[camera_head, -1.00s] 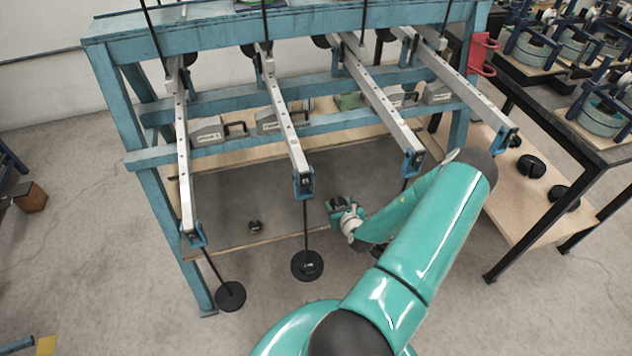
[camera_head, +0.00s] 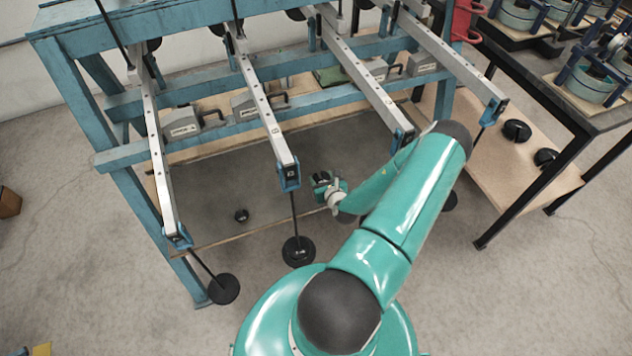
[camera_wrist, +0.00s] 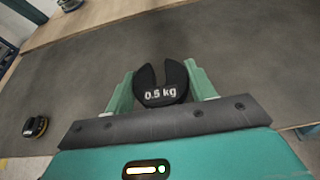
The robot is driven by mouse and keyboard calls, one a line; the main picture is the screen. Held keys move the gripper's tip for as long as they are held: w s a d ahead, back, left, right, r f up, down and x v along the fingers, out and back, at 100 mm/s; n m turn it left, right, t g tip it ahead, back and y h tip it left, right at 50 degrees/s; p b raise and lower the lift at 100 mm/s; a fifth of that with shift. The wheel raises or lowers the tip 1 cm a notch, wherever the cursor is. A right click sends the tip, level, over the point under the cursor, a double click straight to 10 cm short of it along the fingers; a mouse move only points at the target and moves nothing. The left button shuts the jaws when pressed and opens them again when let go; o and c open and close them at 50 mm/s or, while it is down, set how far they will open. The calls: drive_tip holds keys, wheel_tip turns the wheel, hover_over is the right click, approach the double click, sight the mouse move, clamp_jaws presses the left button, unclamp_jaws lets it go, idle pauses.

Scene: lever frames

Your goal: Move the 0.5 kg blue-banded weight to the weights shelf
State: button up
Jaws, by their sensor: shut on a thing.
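The weight (camera_wrist: 160,99) is a black slotted disc marked "0.5 kg" in the wrist view, its slot facing away from the palm. No blue band shows on its visible face. My gripper (camera_wrist: 159,72) is shut on it, one green finger on each side. In the head view my gripper (camera_head: 322,182) is under the blue lever frame, right of the second lever's end, above the grey board. The wooden lower shelf (camera_head: 500,205) of the black table at right holds dark weights (camera_head: 516,130) and looks like the weights shelf.
The blue frame (camera_head: 120,40) has several metal levers (camera_head: 262,115) jutting toward me, with hanging rods and black discs (camera_head: 298,250). A small dark weight (camera_head: 241,216) lies on the grey board left of my gripper. Black table legs (camera_head: 530,205) edge the shelf. Front floor (camera_head: 500,300) is clear.

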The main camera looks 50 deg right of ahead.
drive_tip(key=shift+w+a+f, duration=0.15)
drive_tip(key=shift+w+f, duration=0.1)
drive_tip(key=shift+f, duration=0.55)
drive_tip(key=shift+s+f, duration=0.15)
drive_tip(key=shift+f, duration=2.3)
drive_tip(key=shift+f, duration=0.1)
drive_tip(key=o, duration=1.1)
drive_tip(key=shift+f, duration=0.1)
drive_tip(key=shift+o, duration=0.2)
drive_tip(key=shift+s+r, duration=0.1)
drive_tip(key=shift+r, duration=0.15)
drive_tip(key=v, duration=1.1)
drive_tip(key=shift+s+a, duration=0.15)
drive_tip(key=shift+s, duration=0.1)
